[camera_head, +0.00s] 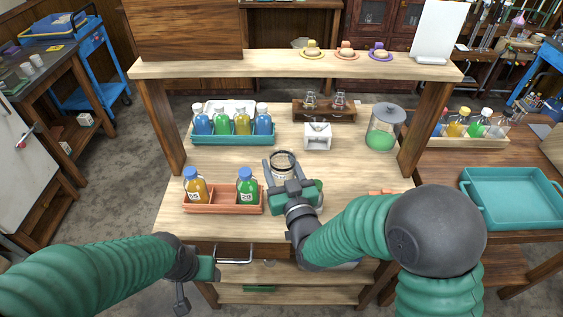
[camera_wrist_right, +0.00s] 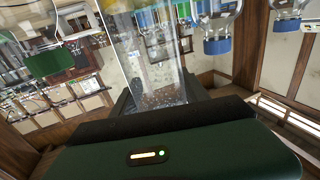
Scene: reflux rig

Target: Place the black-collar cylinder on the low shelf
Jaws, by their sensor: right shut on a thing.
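The black-collar cylinder (camera_head: 283,160) is a clear glass vessel with a dark ring at its top, above the worktop near the middle. My right gripper (camera_head: 284,182) is shut on it. The clear glass wall also fills the middle of the right wrist view (camera_wrist_right: 148,65), between the fingers. Its lower part is hidden by the gripper in the head view. A low wooden shelf (camera_head: 315,297) shows under the bench top, partly hidden by my right arm. My left gripper (camera_head: 207,268) is beside a metal drawer handle at the bench front; its jaws are unclear.
An orange tray (camera_head: 222,212) with amber and green bottles is left of the right gripper. A teal rack (camera_head: 232,140) of bottles stands behind. A white stand (camera_head: 317,136) and a lidded jar (camera_head: 382,130) are at the back right. A raised shelf (camera_head: 280,66) spans the bench.

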